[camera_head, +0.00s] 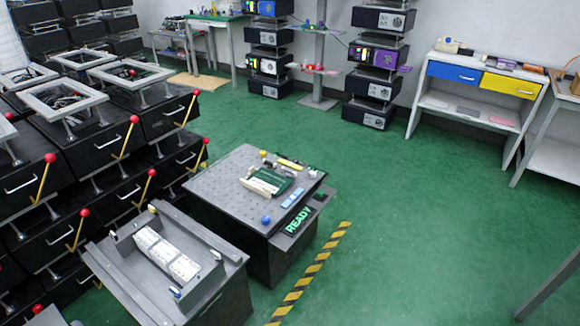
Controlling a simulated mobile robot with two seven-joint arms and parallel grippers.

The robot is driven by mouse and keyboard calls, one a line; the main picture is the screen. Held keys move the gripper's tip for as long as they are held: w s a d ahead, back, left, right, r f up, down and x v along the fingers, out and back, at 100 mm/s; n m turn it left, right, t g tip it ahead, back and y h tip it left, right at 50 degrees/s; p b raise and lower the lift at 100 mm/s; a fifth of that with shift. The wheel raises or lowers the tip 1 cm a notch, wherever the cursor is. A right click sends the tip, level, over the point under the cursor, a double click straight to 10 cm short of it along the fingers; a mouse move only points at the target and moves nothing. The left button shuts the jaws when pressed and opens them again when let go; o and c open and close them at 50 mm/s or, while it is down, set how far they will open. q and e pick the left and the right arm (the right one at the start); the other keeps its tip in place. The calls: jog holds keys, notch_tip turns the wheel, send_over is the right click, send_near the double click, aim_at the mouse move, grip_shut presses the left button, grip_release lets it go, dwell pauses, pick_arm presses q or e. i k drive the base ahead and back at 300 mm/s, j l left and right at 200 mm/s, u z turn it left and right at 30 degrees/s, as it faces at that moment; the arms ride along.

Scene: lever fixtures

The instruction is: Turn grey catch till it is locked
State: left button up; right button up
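Neither of my grippers is in view. A dark grey fixture (213,283) stands at the lower left with a white segmented block (166,254) in its tray.
Stacked black boxes with red-knobbed yellow levers (127,139) fill the left. A READY sign (297,221) is on the bench's right side. A yellow-black floor stripe (314,269) runs beside it. Green floor (420,230) is clear to the right, before a drawer table (478,80).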

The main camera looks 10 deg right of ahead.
aim_at(290, 173)
jog(key=i+l+u, duration=0.1)
jog(key=l, duration=0.25)
jog(key=i+l, duration=0.3)
jog(key=i+l+u, duration=0.15)
jog(key=l, duration=0.3)
jog(key=i+l, duration=0.2)
jog(key=l, duration=0.15)
jog(key=i+l+u, duration=0.15)
jog(key=l, duration=0.25)
jog(key=i+l+u, duration=0.1)
jog(key=l, duration=0.3)
jog(key=i+l, duration=0.2)
jog(key=l, duration=0.25)
jog(key=i+l+u, duration=0.15)
jog(key=l, duration=0.25)
jog(key=i+l, duration=0.2)
jog(key=i, duration=0.2)
jog(key=i+l, duration=0.2)
jog(key=i, duration=0.15)
jog(key=i+l+u, duration=0.1)
jog(key=i, duration=0.3)
jog(key=l, duration=0.1)
